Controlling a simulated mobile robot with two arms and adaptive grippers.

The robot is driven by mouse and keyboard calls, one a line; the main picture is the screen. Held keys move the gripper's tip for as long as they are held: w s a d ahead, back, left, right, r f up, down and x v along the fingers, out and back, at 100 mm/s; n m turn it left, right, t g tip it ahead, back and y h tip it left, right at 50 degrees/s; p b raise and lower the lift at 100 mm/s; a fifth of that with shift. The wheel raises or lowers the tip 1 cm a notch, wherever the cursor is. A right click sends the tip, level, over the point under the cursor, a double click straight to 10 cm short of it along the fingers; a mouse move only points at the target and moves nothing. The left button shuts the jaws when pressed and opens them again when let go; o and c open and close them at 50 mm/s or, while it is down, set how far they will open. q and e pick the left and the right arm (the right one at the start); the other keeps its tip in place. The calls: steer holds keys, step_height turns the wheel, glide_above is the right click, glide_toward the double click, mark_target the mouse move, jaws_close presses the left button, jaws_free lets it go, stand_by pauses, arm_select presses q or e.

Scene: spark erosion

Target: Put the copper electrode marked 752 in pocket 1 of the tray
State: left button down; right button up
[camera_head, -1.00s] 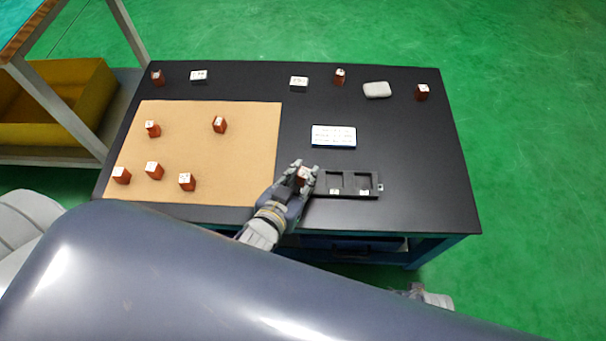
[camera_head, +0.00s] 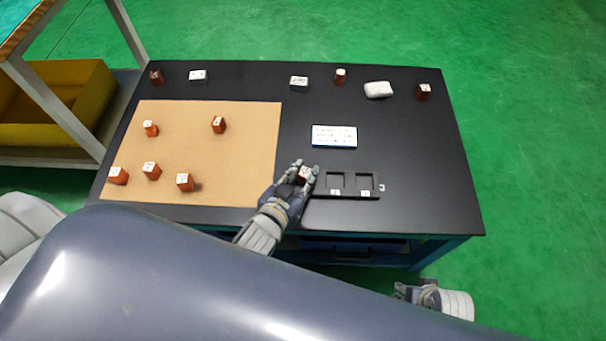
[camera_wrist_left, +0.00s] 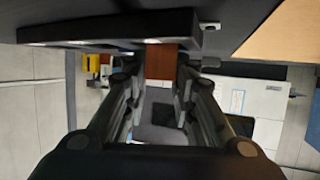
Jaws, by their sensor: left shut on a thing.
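My left gripper (camera_head: 303,172) is shut on a reddish-brown copper electrode (camera_head: 304,173) with a white marked top. The electrode also shows between the fingers in the left wrist view (camera_wrist_left: 160,62). Its number is too small to read. The gripper is at the left end of the black tray (camera_head: 351,183); two empty square pockets show to its right, and the tray's left end is hidden by the hand. In the wrist view the tray (camera_wrist_left: 110,27) lies across the top, beside the electrode; I cannot tell whether the electrode is seated. My right gripper (camera_head: 402,291) is low, off the table's front.
Several other copper electrodes (camera_head: 218,125) stand on the tan mat (camera_head: 240,165) and along the table's back. A white label plate (camera_head: 334,136) lies behind the tray.

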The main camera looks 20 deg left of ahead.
arm_select(q)
steer(key=shift+f, duration=0.15)
steer(key=c, duration=1.3)
jaws_free()
arm_select(e)
steer(key=shift+r, duration=0.2)
arm_select(q)
steer(key=shift+s+r, duration=0.3)
steer(key=shift+s, duration=0.1)
steer(key=p+v, duration=0.2)
steer(key=v, duration=0.9)
steer(key=shift+s+a, duration=0.1)
arm_select(e)
step_height(320, 180, down, 7)
steer(key=s, duration=0.1)
steer(key=shift+s+r, duration=0.15)
steer(key=shift+s, duration=0.15)
